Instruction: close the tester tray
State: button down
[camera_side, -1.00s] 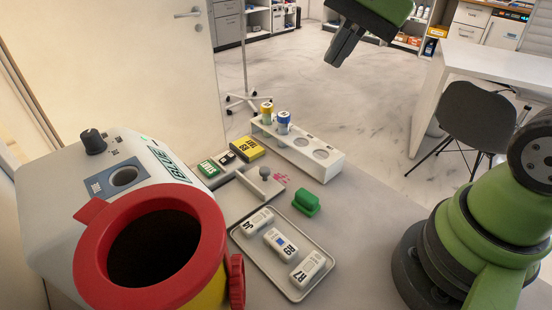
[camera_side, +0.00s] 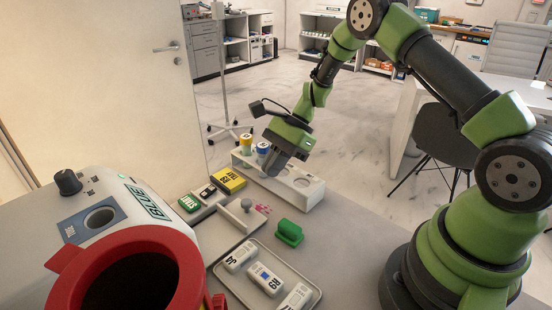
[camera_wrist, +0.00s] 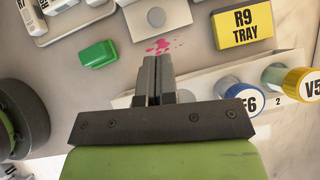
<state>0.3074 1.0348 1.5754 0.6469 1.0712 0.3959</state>
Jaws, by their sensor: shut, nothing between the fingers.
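What looks like the tester tray is a flat grey slide with a round knob (camera_side: 246,204), standing out from the right side of the white tester (camera_side: 142,207). Its grey plate also shows at the top of the wrist view (camera_wrist: 177,12). How far it reaches into the tester is hidden. My gripper (camera_side: 271,172) is shut and empty, tilted downward in front of the white vial rack, up and right of the knob and apart from it. In the wrist view its closed fingers (camera_wrist: 158,60) point toward the tray, with pink marks between.
A white rack (camera_side: 302,197) holds a yellow-capped and a blue-capped vial (camera_side: 263,148) close to my gripper. A green block (camera_side: 289,233), a yellow R9 TRAY box (camera_side: 228,181) and a shallow tray (camera_side: 222,277) with cassettes surround the slide. A red-rimmed bin (camera_side: 185,250) stands in front.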

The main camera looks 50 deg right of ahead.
jog(key=x, duration=0.6)
jog(key=shift+a, duration=0.15)
send_near(203, 243)
jog(key=x, duration=0.4)
jog(key=shift+a+f, duration=0.15)
